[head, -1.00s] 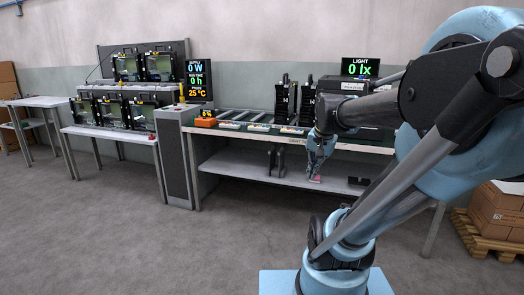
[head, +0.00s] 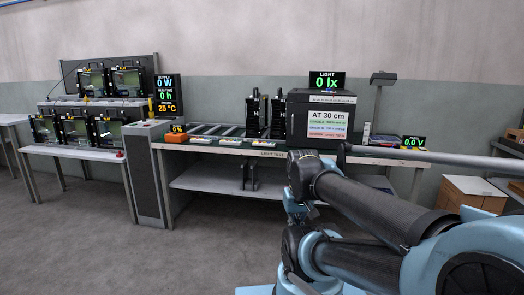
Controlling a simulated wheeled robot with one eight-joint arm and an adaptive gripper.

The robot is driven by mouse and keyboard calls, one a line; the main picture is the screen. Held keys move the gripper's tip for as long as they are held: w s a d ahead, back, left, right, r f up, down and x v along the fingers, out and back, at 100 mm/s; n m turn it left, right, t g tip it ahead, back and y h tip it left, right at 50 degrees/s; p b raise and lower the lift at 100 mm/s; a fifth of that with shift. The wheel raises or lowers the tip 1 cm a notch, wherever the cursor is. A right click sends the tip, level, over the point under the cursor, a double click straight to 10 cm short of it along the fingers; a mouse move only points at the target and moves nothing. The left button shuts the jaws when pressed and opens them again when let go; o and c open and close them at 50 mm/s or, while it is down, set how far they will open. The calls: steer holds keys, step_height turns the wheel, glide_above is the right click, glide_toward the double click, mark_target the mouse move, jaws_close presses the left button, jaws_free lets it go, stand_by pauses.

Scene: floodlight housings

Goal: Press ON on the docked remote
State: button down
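I cannot make out the docked remote for certain; the small items on the long bench (head: 282,153) are too small to tell apart. An orange device (head: 175,138) with a small yellow display stands at the bench's left end. Several flat coloured items lie along the front edge, one of them at the left (head: 201,141).
A dark box (head: 298,121) with an "AT 30 cm" sign stands on the bench under a light display (head: 327,80) reading 0 lx. Black finned housings (head: 254,116) stand beside it. A 0.0 V meter (head: 414,142) is at right. Open floor lies at front left.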

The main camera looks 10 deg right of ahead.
steer(key=shift+w+f, duration=0.2)
steer(key=shift+w, duration=0.25)
